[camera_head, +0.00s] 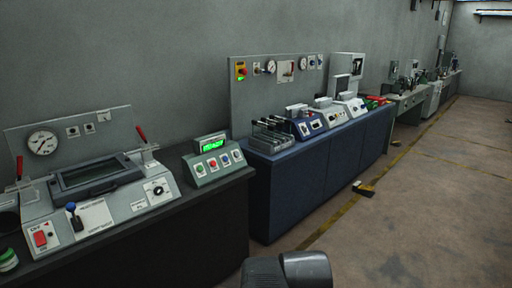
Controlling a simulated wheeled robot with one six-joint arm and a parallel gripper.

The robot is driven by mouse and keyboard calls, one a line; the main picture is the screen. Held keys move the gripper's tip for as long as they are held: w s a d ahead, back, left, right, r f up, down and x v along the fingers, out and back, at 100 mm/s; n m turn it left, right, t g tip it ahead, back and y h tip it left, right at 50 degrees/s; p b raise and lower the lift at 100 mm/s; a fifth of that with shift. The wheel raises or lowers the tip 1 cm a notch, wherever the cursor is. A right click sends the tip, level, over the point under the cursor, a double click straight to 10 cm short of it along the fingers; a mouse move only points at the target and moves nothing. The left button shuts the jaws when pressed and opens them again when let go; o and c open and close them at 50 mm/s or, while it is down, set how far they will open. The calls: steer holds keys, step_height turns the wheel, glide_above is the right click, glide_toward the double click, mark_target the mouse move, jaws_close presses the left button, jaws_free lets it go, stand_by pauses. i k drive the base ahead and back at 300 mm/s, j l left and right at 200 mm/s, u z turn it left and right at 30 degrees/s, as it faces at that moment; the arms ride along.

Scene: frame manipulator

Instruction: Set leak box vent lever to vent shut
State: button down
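The leak box (125,209) is the grey sloped unit on the dark bench at left, with a dark-framed lid (92,175) that looks closed. Its lever with a blue knob (71,206) stands at the left of a white label plate (95,216) on the front panel. The knob is up, toward the plate's upper left corner. The label print is too small to read, so I cannot tell which setting it marks. My gripper is not in view; only a dark rounded part, apparently of my arm, shows at the bottom middle, well right of the lever.
A red switch (40,239) sits left of the lever, and a black rotary knob (158,190) right. Red-handled clamps (141,134) flank the lid. A gauge panel (75,138) stands behind. A button box with green display (213,160) stands right. A blue bench (310,178) follows; floor at right is mostly clear.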

mark_target(71, 207)
steer(key=u, duration=1.4)
